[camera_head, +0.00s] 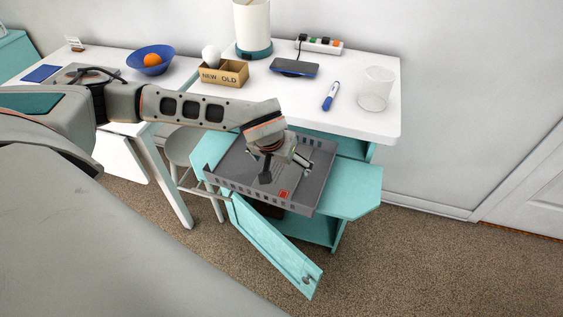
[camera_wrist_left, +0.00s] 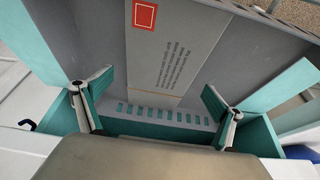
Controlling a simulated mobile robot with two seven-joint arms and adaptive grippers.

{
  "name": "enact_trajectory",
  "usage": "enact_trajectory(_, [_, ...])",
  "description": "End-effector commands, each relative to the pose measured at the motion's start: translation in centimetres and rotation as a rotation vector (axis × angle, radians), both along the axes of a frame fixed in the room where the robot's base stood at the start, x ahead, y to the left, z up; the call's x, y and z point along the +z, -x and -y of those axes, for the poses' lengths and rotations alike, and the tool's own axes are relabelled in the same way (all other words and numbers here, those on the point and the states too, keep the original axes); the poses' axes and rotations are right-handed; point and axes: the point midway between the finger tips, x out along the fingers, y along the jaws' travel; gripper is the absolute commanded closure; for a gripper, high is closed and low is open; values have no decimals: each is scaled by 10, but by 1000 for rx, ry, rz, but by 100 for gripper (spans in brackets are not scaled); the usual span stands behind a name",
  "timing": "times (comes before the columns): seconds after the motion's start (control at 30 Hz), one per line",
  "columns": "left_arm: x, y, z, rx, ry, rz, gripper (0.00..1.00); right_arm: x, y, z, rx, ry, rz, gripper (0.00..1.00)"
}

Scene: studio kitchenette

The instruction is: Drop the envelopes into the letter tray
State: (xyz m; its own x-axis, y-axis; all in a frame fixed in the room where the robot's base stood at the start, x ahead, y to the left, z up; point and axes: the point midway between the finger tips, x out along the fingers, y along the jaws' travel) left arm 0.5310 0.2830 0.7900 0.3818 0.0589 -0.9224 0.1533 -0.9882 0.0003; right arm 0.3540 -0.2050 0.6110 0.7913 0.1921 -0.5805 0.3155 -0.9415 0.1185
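The grey letter tray (camera_head: 225,184), with slotted walls, sits on the teal cabinet below the white desk top. A grey envelope with a red stamp (camera_head: 284,194) lies in it. In the left wrist view the envelope (camera_wrist_left: 172,55) shows its stamp and several lines of print. My left gripper (camera_head: 285,168) is over the tray, pointing down. In the left wrist view its two fingers (camera_wrist_left: 155,103) are wide apart with nothing between them. How far they are above the envelope is hard to tell. My right gripper is not in view.
The teal cabinet door (camera_head: 270,248) hangs open. A stool (camera_head: 182,146) stands left of the tray.

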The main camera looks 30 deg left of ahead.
Motion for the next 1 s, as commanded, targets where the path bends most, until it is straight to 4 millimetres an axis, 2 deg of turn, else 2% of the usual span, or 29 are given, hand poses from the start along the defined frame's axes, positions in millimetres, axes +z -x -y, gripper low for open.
enact_trajectory(0.3, [1,0,0,0,0,0,5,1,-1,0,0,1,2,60])
enact_trajectory(0.43, [10,0,0,0,2,2,5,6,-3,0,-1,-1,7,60])
enact_trajectory(0.57, [31,5,1,-2,1,6,5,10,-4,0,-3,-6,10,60])
enact_trajectory(0.8, [79,25,4,-2,1,5,5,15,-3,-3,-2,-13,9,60])
enact_trajectory(1.0, [109,39,6,-1,0,4,5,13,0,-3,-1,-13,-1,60])
